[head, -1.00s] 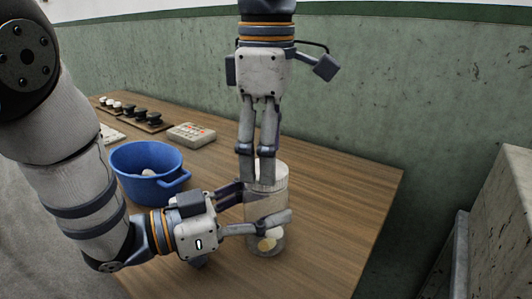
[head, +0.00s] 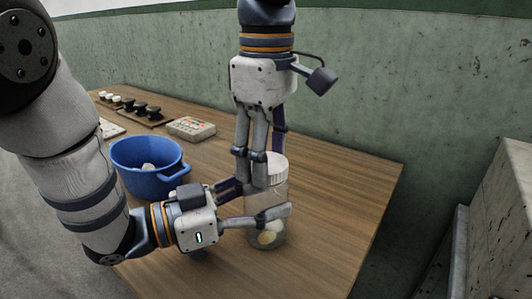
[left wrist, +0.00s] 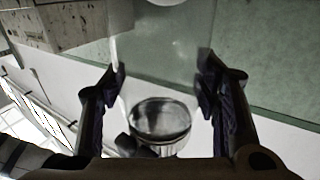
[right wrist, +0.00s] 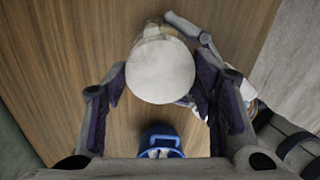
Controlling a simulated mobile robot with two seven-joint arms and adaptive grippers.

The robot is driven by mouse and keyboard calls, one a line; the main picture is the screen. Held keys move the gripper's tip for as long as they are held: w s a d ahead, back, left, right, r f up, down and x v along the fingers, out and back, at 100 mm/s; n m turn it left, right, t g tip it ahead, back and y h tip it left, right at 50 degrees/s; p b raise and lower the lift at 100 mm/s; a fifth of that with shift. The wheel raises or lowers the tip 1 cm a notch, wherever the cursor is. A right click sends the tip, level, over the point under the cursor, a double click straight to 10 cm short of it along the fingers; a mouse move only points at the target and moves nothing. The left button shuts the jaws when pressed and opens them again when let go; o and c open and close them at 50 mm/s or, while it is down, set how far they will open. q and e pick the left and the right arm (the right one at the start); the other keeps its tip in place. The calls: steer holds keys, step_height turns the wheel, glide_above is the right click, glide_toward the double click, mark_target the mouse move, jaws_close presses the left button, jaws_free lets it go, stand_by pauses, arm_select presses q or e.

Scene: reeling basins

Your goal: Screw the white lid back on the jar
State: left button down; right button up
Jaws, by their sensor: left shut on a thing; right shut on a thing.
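The clear jar (head: 252,204) stands on the wooden table with pale round pieces in its bottom. The white lid (head: 277,168) sits on the jar's top; in the right wrist view the lid (right wrist: 160,72) is a plain white disc between the fingers. I cannot tell how tightly it sits. My left gripper (head: 250,203) is shut around the jar's body from the left; the clear wall shows between its fingers in the left wrist view. My right gripper (head: 262,170) points down from above, shut on the lid. Its fingers hide part of the lid and jar.
A blue pot (head: 133,181) with pale pieces inside stands left of the jar, close behind my left arm. A keypad-like box (head: 191,128) and a tray of small dark and white items (head: 143,116) lie farther back. The table's right side is clear up to its edge.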

steer(key=shift+m, duration=0.8)
steer(key=o, duration=1.3)
steer(key=shift+r, duration=2.25)
steer(key=shift+c, duration=0.4)
